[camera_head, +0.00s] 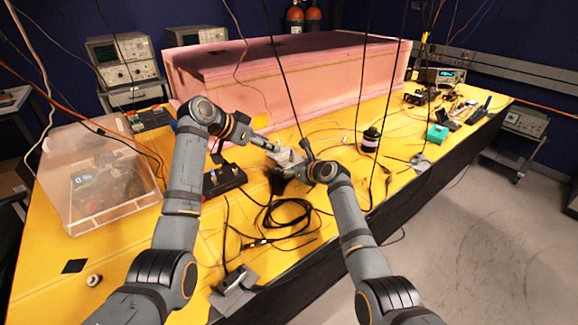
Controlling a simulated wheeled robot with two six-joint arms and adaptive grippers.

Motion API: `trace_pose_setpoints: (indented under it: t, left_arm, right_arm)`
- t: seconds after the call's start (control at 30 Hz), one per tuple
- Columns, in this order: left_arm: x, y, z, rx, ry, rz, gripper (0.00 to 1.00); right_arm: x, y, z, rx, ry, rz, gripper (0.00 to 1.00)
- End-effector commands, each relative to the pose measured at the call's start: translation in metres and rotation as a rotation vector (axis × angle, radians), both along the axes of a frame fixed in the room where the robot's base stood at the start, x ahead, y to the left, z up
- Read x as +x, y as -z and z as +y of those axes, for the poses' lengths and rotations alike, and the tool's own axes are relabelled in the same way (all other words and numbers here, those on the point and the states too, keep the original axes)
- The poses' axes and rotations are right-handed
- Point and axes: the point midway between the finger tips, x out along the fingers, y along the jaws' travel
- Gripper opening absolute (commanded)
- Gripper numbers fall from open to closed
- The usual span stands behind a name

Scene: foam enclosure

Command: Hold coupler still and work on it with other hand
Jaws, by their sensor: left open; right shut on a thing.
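A small grey metallic piece (284,156), which looks like the coupler, is near the middle of the yellow table. My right gripper (291,168) is at it from the right and is shut on it; the contact is small and partly hidden by my wrist. My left gripper (264,143) is open, just up and left of the piece, pointing right and down towards it. I cannot tell whether its fingers touch the piece.
A black box with knobs (224,180) and coiled black cables (290,212) lie close by. A pink foam enclosure (290,72) stands behind. A clear plastic box (95,190) is at left, a dark bottle (371,140) at right. Several thin cables hang down in front.

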Motion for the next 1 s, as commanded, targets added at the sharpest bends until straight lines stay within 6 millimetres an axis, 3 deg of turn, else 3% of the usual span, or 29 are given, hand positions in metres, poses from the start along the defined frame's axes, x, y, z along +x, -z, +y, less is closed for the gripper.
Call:
trace_pose_setpoints:
  t: [0.1,0.43,1.0]
  left_arm:
    - [-0.006,0.013,-0.014,0.001,-0.083,0.004,0.48]
    - [-0.006,0.021,-0.019,-0.003,-0.179,0.002,0.48]
    - [0.039,0.069,-0.060,-0.002,-0.178,0.001,0.48]
  right_arm:
    - [0.000,0.001,0.000,-0.001,0.000,0.000,0.33]
    - [0.000,0.000,0.000,-0.001,0.000,0.000,0.33]
    - [0.000,0.001,0.000,-0.001,0.000,0.000,0.33]
